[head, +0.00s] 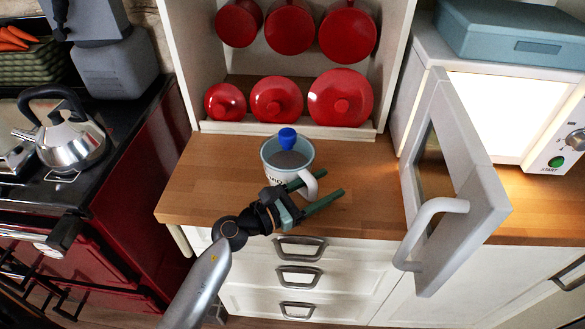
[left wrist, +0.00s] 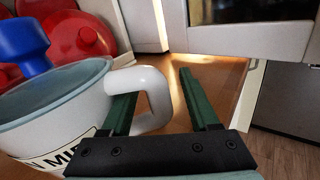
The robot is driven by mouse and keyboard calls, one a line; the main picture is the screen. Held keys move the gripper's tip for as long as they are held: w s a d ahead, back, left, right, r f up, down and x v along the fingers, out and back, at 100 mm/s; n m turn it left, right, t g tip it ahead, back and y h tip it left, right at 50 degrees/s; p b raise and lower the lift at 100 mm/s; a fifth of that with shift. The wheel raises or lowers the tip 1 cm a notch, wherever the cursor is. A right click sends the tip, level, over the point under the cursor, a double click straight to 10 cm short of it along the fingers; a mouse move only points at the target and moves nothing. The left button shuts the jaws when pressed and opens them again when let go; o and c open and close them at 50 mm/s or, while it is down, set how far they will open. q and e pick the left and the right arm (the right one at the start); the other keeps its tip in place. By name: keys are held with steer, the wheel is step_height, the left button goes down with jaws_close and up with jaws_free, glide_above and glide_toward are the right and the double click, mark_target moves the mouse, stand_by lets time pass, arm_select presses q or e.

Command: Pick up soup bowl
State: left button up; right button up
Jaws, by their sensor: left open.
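The soup bowl (head: 274,176) is a white mug-like bowl with a grey-blue inside, dark lettering and one handle. It stands upright on the wooden counter. A blue knob-like piece (head: 287,138) shows at its far rim. My left gripper (head: 334,184) is open at the bowl's right front, with green fingers pointing right. In the left wrist view the bowl (left wrist: 58,118) fills the left side, and its white handle (left wrist: 156,92) lies between the two fingers. The left finger is partly hidden by the handle; contact cannot be told. My right gripper is out of view.
The wooden counter (head: 210,180) is clear left of the bowl. A microwave (head: 520,100) stands at right with its door (head: 455,200) swung open over the counter. Red pots and lids (head: 341,98) fill the shelf behind. A kettle (head: 62,140) sits on the stove at left.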

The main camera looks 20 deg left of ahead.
arm_select(q)
jaws_close()
stand_by(0.5)
stand_by(0.8)
steer(key=shift+r, duration=0.2)
